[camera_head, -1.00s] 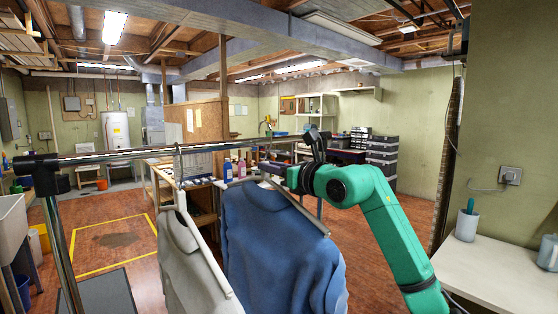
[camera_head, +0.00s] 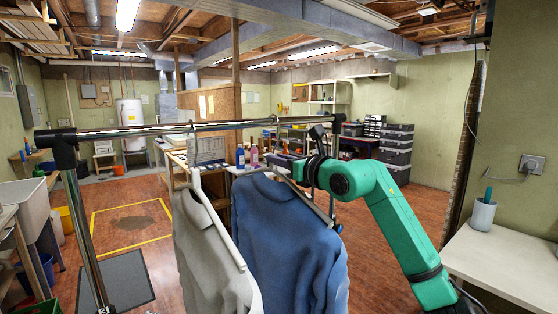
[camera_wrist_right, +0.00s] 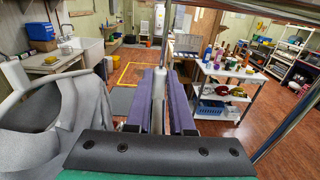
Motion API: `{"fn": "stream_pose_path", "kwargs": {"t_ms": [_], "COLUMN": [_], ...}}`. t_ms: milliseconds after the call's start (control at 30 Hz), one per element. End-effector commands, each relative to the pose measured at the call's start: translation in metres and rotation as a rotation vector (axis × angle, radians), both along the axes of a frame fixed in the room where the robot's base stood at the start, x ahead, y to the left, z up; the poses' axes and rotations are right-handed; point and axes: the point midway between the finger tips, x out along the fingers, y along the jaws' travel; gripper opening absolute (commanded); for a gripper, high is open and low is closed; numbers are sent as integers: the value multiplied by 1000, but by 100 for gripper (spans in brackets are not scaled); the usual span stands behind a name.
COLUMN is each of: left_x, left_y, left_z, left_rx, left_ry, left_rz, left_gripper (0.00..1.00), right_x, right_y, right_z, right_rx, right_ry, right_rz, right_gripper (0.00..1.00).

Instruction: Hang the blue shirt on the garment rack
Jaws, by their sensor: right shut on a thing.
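The blue shirt (camera_head: 295,240) hangs upright on a hanger just below the garment rack's metal rail (camera_head: 215,127). My right gripper (camera_head: 287,167) is shut at the top of that hanger, under the rail's right part. In the right wrist view my right gripper (camera_wrist_right: 158,88) shows two purple fingers either side of a thin grey upright piece. Whether the blue shirt's hook touches the rail I cannot tell. The blue shirt is not visible in the wrist view. My left gripper is not in view.
A light grey shirt (camera_head: 205,250) on a hanger hangs left of the blue one, close beside it. The rack's left post (camera_head: 85,235) stands at the left. A white table with a cup (camera_head: 483,213) is at the right. A shelf cart (camera_wrist_right: 225,80) stands behind the rack.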

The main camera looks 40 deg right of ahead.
Motion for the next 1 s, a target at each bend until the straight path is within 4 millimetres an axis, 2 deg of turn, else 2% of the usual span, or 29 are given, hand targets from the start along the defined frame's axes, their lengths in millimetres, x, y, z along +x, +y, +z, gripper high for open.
{"fn": "stream_pose_path", "kwargs": {"t_ms": [100,133,200,500,633,767,900,1000], "left_x": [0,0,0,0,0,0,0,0], "left_y": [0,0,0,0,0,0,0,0], "left_z": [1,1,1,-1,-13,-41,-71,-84], "left_rx": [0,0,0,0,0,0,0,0], "left_ry": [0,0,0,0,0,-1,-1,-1], "left_rz": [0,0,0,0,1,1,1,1], "left_gripper": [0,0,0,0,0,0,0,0], "right_x": [0,0,0,0,-11,-40,-84,-112], "right_y": [0,0,0,0,0,1,2,3], "right_z": [2,2,2,-1,-5,-11,-10,-6], "right_rx": [0,0,0,0,-1,-4,-2,-1], "right_ry": [-3,-3,-3,2,0,-2,-4,-5], "right_rz": [0,0,0,0,0,-2,-1,-1], "right_gripper": [0,32,56,56,56,56,56,56]}}
